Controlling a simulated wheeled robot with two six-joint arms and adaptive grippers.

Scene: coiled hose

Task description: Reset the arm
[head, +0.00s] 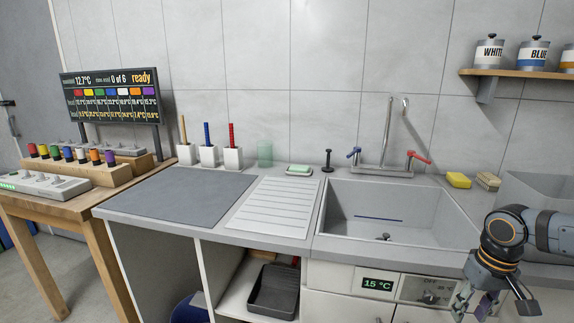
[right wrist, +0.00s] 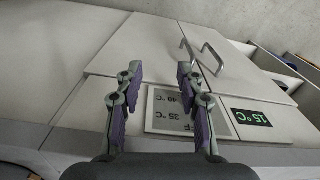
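My right gripper (head: 480,302) hangs at the lower right of the head view, in front of the sink cabinet and below the counter's front edge. In the right wrist view its two purple-padded fingers (right wrist: 158,75) stand apart with nothing between them, so it is open and empty. Beyond them are white cabinet fronts (right wrist: 150,45) and a panel with temperature marks (right wrist: 172,110). My right arm comes in from the right edge of the head view. My left arm and gripper show in neither view.
The sink (head: 435,222) is set in the counter, with a tap (head: 385,150) behind it. A yellow sponge (head: 458,180) and a brush (head: 487,181) lie at its back right. A grey mat (head: 180,194) lies bare at left. A shelf (head: 520,73) with tins is at upper right.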

